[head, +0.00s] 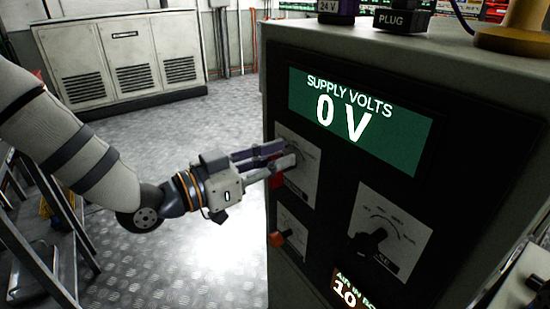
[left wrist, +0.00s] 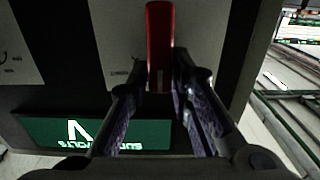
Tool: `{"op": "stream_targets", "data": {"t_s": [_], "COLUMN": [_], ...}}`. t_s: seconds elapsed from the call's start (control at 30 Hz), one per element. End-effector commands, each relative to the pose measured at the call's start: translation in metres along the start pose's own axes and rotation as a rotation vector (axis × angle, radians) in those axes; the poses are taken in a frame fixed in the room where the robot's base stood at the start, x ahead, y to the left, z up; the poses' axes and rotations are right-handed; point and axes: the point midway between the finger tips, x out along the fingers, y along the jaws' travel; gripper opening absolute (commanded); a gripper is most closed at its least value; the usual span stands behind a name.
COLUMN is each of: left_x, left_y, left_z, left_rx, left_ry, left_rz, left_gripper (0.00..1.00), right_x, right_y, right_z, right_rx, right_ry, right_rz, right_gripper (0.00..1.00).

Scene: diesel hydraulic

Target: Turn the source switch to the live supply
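The upper-left switch plate (head: 309,172) is on the cabinet front, below the screen (head: 358,112) reading "SUPPLY VOLTS 0 V". My left gripper (head: 290,155) is at this plate and hides much of it. A red handle (head: 276,181) shows just below its fingers. In the left wrist view the red handle (left wrist: 160,45) lies between the two fingertips, which are close to its sides; I cannot tell whether they press on it. The words on this plate are too small to read. My right gripper is not in view.
A black rotary knob (head: 371,243) sits on another plate to the right. A lower-left plate carries an orange-red knob (head: 277,239). A "PLUG" block (head: 402,20) stands on the cabinet top. A louvred cabinet (head: 122,60) is at the back; a metal frame (head: 45,245) stands at left. Open floor lies between.

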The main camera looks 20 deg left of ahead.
Motion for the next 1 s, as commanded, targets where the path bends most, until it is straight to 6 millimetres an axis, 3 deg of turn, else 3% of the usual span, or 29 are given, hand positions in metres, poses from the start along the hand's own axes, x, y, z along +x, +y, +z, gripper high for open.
{"op": "stream_targets", "data": {"t_s": [0.47,1.0], "left_x": [-0.001,-0.001], "left_y": [-0.001,-0.013], "left_z": [-0.001,0.002], "left_rx": [-0.050,-0.467], "left_ry": [0.001,0.000], "left_rz": [0.000,-0.001], "left_gripper": [0.00,0.00], "right_x": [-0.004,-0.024], "right_y": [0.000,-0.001], "right_z": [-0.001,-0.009], "right_rx": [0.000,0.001], "right_ry": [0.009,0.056], "right_rz": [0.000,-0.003], "right_gripper": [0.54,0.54]}}
